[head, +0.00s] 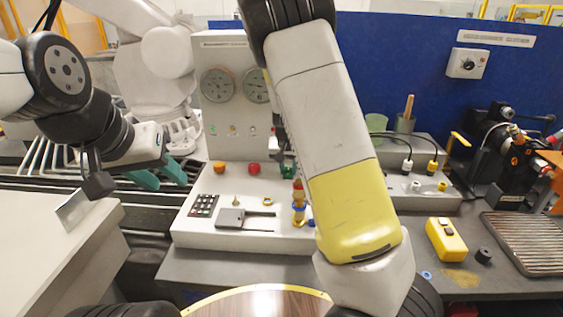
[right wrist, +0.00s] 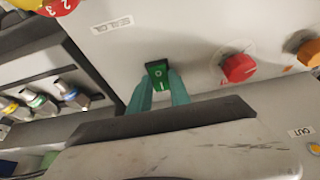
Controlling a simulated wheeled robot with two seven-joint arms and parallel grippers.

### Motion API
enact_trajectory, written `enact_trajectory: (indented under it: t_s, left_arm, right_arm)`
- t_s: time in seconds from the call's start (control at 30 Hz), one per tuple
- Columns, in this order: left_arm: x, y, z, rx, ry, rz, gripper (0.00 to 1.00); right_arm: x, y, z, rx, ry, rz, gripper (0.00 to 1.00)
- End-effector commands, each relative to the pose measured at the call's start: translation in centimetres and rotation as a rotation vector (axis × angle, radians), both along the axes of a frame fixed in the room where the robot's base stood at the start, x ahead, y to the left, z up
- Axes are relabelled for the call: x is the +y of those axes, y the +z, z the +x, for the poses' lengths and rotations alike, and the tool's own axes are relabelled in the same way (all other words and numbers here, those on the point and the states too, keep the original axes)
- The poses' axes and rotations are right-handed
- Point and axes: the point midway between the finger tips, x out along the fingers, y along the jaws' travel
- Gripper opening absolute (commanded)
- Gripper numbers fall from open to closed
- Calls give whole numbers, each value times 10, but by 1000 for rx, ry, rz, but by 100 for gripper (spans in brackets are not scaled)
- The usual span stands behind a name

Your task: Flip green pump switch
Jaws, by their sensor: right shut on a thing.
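The green pump switch (right wrist: 157,77) is a green rocker in a black frame on the light panel, in the right wrist view. My right gripper (right wrist: 162,92) has its teal fingertips at the switch, one on each side of the rocker, shut on it. In the head view my right arm crosses the middle and hides most of the switch; only a small green part (head: 288,168) shows beside the arm. My left gripper (head: 158,178) has teal fingers held apart, empty, left of the control panel and away from the switch.
The control panel (head: 222,140) carries gauges, a keypad, a red knob (right wrist: 238,68) and an orange knob (right wrist: 309,52) right of the switch. A yellow box (head: 446,239) lies on the bench at right. A white table (head: 60,240) stands at left.

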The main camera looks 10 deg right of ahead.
Motion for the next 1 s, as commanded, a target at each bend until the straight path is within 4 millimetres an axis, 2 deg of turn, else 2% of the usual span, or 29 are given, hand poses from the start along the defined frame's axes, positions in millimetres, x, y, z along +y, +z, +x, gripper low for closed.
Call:
enact_trajectory:
  t_s: [0.17, 0.6, 1.0]
  left_arm:
    - [0, 0, 0, 0, 0, 0, 39]
    - [0, 0, 0, 0, 0, 0, 39]
    - [0, 0, 0, 0, 0, 0, 39]
  right_arm:
    - [0, 1, 4, 49, -1, 14, 0]
    - [-2, 2, 12, 357, 0, 73, 0]
    - [-2, 3, 12, 390, -1, 80, 0]
